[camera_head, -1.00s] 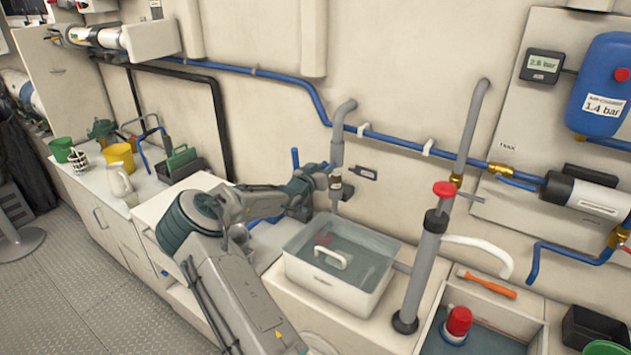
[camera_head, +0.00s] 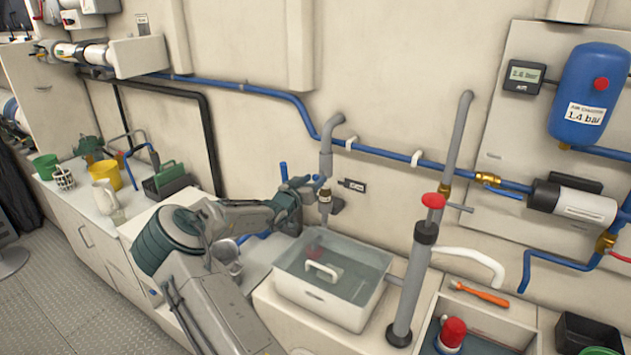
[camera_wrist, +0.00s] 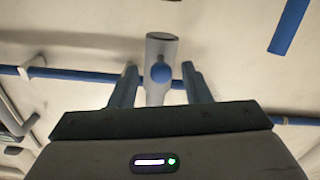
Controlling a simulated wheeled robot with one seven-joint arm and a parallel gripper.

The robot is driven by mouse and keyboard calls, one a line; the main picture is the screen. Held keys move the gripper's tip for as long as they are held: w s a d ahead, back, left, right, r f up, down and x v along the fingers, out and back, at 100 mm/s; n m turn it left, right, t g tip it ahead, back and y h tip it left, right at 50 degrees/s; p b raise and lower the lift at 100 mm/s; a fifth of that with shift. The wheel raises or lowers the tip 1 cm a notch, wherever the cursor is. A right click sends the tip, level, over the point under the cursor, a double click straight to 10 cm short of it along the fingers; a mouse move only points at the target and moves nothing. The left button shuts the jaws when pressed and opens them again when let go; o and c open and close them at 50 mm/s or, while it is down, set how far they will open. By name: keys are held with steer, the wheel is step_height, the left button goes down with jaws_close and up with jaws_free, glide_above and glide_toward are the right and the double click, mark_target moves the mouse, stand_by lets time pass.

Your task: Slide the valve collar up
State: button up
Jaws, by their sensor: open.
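In the wrist view my gripper (camera_wrist: 160,80) is open, one finger either side of a grey upright cylinder (camera_wrist: 161,48) with a round blue end (camera_wrist: 161,73) in front. Contact with the collar cannot be made out.
The white basin (camera_head: 330,301) stands just below. A grey hand pump with a red top (camera_head: 433,200) stands to its right. A blue pipe (camera_head: 380,152) runs along the wall behind.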

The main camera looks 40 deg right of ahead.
steer(key=b+v, duration=0.2)
steer(key=v, duration=1)
